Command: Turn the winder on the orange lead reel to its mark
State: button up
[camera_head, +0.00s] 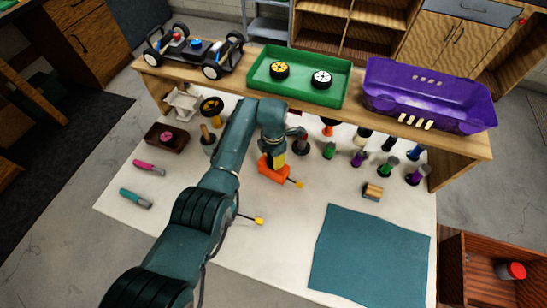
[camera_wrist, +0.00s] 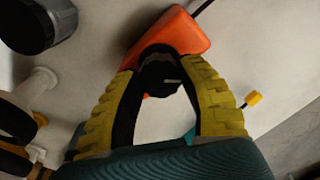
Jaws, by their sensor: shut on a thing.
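The orange lead reel (camera_head: 272,173) lies on the white worktop below the shelf, under my gripper (camera_head: 276,157). In the wrist view the orange reel body (camera_wrist: 188,30) is at the top, with a dark lead leaving it. My gripper (camera_wrist: 164,64), with yellow ribbed fingers, is shut on the dark round winder (camera_wrist: 158,76) on the reel. A short pale line shows on the winder. I cannot make out the mark on the reel. In the head view the winder is hidden by my gripper.
A teal mat (camera_head: 370,258) lies to the right. Several colored-handled tools stand at the right under the wooden shelf. The shelf bears a car chassis (camera_head: 195,52), a green tray (camera_head: 300,95) and a purple car body (camera_head: 425,92). Pink (camera_head: 148,168) and teal (camera_head: 135,198) tools lie left.

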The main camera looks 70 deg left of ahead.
jog(key=shift+f, duration=0.1)
jog(key=shift+d+m, duration=0.1)
jog(key=shift+m, duration=1.8)
jog(key=shift+m, duration=0.8)
jog(key=shift+s+f+m, duration=0.1)
jog(key=shift+m, duration=0.8)
jog(key=m, duration=0.3)
jog(key=shift+m, duration=0.3)
